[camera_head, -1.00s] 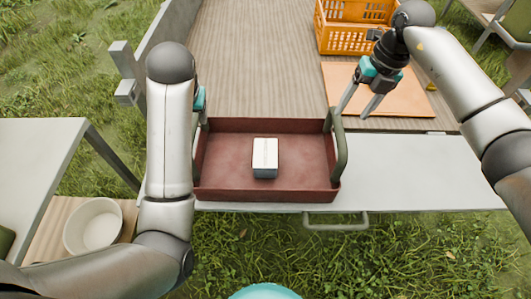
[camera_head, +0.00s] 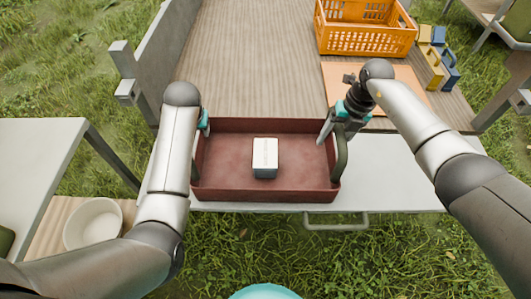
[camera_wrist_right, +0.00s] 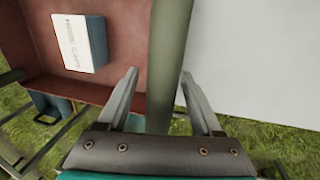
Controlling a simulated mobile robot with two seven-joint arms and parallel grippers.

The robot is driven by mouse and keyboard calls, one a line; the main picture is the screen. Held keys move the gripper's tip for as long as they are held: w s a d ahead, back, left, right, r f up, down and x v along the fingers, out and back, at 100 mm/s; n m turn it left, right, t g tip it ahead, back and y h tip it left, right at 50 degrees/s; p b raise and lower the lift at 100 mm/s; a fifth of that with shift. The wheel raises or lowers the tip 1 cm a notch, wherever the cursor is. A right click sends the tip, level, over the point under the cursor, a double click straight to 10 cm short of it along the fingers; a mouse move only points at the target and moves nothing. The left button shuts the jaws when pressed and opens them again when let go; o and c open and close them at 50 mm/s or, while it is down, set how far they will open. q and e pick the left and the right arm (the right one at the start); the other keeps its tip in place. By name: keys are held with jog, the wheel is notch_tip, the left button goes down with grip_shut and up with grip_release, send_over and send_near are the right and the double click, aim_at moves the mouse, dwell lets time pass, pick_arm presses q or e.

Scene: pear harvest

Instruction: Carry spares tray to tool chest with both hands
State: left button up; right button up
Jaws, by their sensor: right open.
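The spares tray (camera_head: 225,187) is dark red with raised grey-green side handles. It stands on the pale tailgate-like surface and holds a white box (camera_head: 265,158), which also shows in the right wrist view (camera_wrist_right: 80,42). My right gripper (camera_head: 331,135) is at the tray's right handle (camera_head: 341,160). In the right wrist view its open fingers (camera_wrist_right: 159,78) are on either side of the handle (camera_wrist_right: 168,50), with gaps. My left gripper is at the tray's left side, mostly hidden behind my left arm; only a teal part (camera_head: 204,119) shows. I cannot identify a tool chest.
An orange crate (camera_head: 365,42) and an orange board (camera_head: 400,80) are on the wooden deck (camera_head: 250,60) behind. Blue and yellow items (camera_head: 433,70) stand at right. The pale surface (camera_head: 395,175) right of the tray is clear. A white bowl (camera_head: 93,223) is at left.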

pick_arm(q)
jog(key=shift+c, duration=0.4)
pick_arm(e)
jog(key=shift+c, duration=0.4)
pick_arm(q)
grip_shut()
pick_arm(e)
grip_shut()
jog(key=shift+r, duration=0.1)
